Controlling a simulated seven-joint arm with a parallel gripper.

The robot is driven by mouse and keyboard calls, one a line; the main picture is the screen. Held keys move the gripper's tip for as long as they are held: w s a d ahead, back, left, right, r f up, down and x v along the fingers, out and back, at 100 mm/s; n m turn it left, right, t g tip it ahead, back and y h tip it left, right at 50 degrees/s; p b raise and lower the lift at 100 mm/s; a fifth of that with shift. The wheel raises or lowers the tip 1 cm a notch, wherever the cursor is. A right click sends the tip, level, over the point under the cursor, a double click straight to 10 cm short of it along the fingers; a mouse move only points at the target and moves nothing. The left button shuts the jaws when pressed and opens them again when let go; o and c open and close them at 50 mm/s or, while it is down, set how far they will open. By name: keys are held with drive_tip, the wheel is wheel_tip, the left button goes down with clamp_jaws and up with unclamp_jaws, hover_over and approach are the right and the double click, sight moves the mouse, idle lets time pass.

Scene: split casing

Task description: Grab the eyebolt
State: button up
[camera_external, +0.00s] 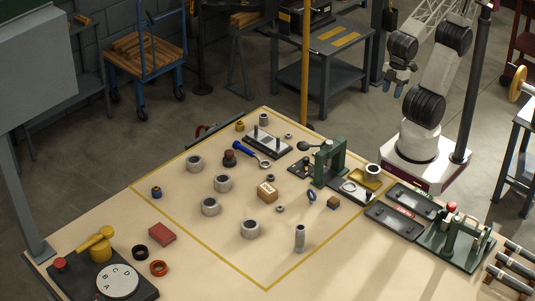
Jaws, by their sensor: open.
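My gripper (393,88) is at the upper right, raised well above and beyond the far right side of the table. I cannot pick out the eyebolt for certain at this size. A small blue ring-shaped piece (310,196) stands right of centre. My gripper is far from both.
The wooden table (200,270) has a yellow outline. Several grey metal sleeves, including one front sleeve (250,229), stand inside it. A green press frame (330,163) and dark trays (395,220) are at the right. A lettered dial (117,281) sits front left.

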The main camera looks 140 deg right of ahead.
drive_tip(key=w+f+n+g+h, duration=0.2)
drive_tip(key=w+f+n+h, duration=0.25)
drive_tip(key=w, duration=0.65)
drive_tip(key=w+f+n+g+h, duration=0.25)
drive_tip(key=w+f+n, duration=0.25)
drive_tip(key=w, duration=0.6)
drive_tip(key=w+a+f+n+h, duration=0.1)
drive_tip(key=w+f+n+h, duration=0.1)
drive_tip(key=w+f, duration=0.3)
drive_tip(key=w+a+f+n+t+h, duration=0.1)
drive_tip(key=w+a+f+n+h, duration=0.1)
drive_tip(key=w+f+n, duration=0.2)
drive_tip(key=w+a+f+n+t+h, duration=0.1)
drive_tip(key=w+a+f+n+h, duration=0.1)
drive_tip(key=w+f, duration=0.5)
drive_tip(key=shift+w+a+f+n, duration=0.1)
drive_tip(key=shift+a+n, duration=0.1)
drive_tip(key=shift+n, duration=0.25)
drive_tip(key=shift+x, duration=1.3)
